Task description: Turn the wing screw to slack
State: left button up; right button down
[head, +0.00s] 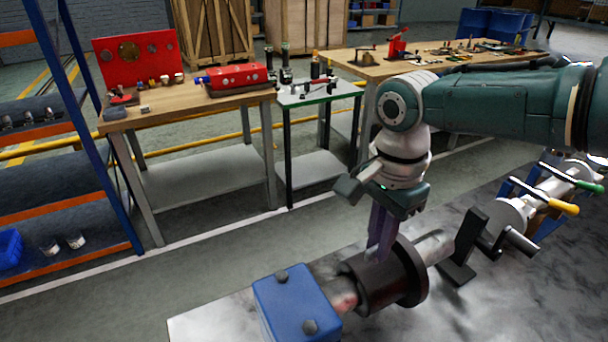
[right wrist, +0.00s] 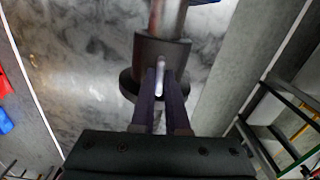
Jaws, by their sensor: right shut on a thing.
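The wing screw (right wrist: 160,68) shows in the right wrist view as a small pale metal piece standing on a dark collar. My right gripper (right wrist: 160,88) is shut on it, with one purple-dark finger on each side. In the head view my right gripper (head: 377,250) points down onto the top of the dark flanged collar (head: 400,282), and its fingers hide the screw. The collar sits around a metal shaft (head: 433,246) and also shows in the right wrist view (right wrist: 147,50). My left gripper is not in view.
A blue block (head: 296,306) with dark knobs stands at the shaft's near-left end. A dark bracket (head: 464,246) and yellow- and green-handled levers (head: 563,207) lie to the right. Wooden workbenches (head: 185,99) and a blue-orange rack (head: 90,130) stand beyond open floor.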

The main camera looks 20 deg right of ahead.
jog(key=n, duration=0.3)
jog(key=shift+n, duration=0.3)
jog(key=n, duration=0.3)
jog(key=shift+n+p, duration=0.35)
jog(key=shift+n, duration=0.05)
jog(key=n, duration=0.3)
jog(key=shift+n, duration=0.3)
jog(key=n, duration=0.4)
jog(key=shift+n, duration=0.3)
jog(key=n, duration=0.3)
jog(key=shift+n, duration=0.3)
jog(key=n, duration=0.3)
jog(key=shift+n, duration=0.3)
jog(key=n, duration=0.3)
jog(key=shift+n, duration=0.3)
jog(key=shift+n+b, duration=0.35)
jog(key=shift+n, duration=1.55)
